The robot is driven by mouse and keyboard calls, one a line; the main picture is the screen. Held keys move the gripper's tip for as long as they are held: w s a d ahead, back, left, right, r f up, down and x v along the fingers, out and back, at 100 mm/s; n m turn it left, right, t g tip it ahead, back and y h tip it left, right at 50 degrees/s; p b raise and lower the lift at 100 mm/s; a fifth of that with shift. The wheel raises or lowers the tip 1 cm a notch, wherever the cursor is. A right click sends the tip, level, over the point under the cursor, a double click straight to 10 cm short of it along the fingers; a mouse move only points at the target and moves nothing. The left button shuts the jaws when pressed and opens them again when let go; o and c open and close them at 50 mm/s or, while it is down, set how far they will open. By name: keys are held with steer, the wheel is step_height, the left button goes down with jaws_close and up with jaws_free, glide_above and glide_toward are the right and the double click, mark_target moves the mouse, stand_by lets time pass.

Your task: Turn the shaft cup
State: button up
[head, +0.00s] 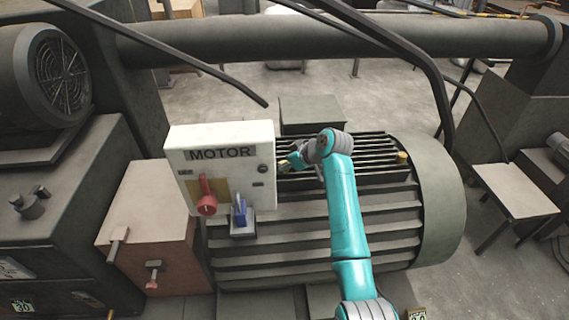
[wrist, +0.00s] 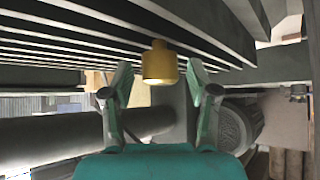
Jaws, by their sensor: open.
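A brass-yellow cup (wrist: 160,65) stands on the motor's finned top, which appears at the top of the wrist view. My gripper (wrist: 159,82) is open, with one finger on each side of the cup in that view. No finger visibly touches it; I cannot tell how deep it sits between the tips. In the head view my gripper (head: 289,162) is over the motor (head: 310,235), just right of the MOTOR box, and a small yellow patch (head: 284,163) shows there. Another brass cup (head: 402,157) stands at the motor's right end. I cannot tell which is the shaft cup.
The white MOTOR box (head: 225,145) with a red handle (head: 206,197) stands close left of my gripper. A blue padlock-like part (head: 240,212) is below it. A thick dark pipe (head: 320,40) crosses behind, and slanting dark bars (head: 430,75) pass above the motor.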

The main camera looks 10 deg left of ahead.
jaws_close()
steer(key=shift+m, duration=0.3)
steer(key=m+t+h, duration=0.1)
steer(key=m+t, duration=0.1)
steer(key=m, duration=0.1)
steer(key=shift+s+a+h, duration=0.1)
steer(key=shift+h, duration=0.3)
steer(key=shift+m+t+h, duration=0.9)
steer(key=shift+m+h, duration=0.3)
steer(key=shift+m, duration=0.8)
